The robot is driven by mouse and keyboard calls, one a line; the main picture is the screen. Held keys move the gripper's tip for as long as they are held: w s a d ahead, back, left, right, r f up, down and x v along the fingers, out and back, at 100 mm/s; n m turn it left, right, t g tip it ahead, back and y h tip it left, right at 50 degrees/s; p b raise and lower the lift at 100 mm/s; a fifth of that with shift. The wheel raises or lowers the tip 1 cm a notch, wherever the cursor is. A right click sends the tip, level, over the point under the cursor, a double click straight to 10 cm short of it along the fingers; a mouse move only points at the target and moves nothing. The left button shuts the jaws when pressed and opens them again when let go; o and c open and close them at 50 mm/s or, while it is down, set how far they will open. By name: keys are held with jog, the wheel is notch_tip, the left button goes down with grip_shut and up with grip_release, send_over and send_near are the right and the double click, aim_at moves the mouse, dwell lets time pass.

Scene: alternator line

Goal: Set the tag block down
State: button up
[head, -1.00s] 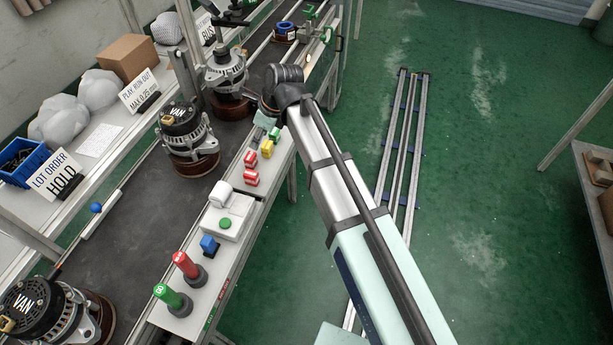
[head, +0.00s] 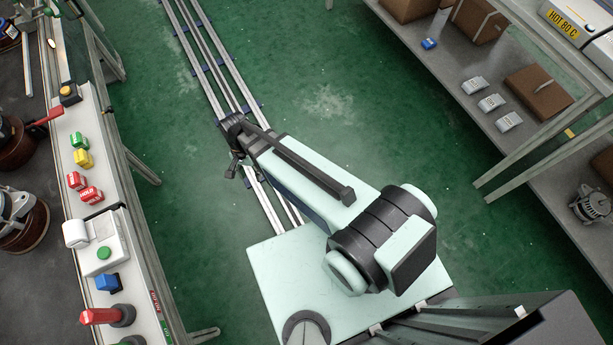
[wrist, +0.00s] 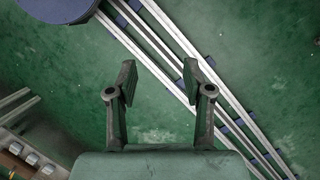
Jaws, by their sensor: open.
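My gripper (head: 236,160) hangs over the floor rails, well to the right of the left bench. In the wrist view my gripper (wrist: 160,82) is open, its two fingers wide apart with only green floor and rails behind them. A blue block (head: 107,283) stands nearer on the same bench. A small blue block (head: 430,44) lies on the right bench. Which one the task means, I cannot tell.
The left bench also carries a white box with a green button (head: 104,253) and a red stamp (head: 100,316). The right bench (head: 455,75) holds cartons, several white packets (head: 490,103) and an alternator (head: 591,203).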

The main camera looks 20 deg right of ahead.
jog(key=s+d+f+n+g, duration=0.2)
jog(key=s+d, duration=0.6)
jog(key=s, duration=0.4)
jog(key=s+d+f+n+g, duration=0.1)
jog(key=s+d+f+n, duration=0.4)
jog(key=s+d, duration=0.3)
jog(key=s+f, duration=0.1)
jog(key=s, duration=0.3)
jog(key=shift+d+f+n+g, duration=0.2)
jog(key=shift+f+n+g, duration=0.1)
jog(key=shift+f+g, duration=0.1)
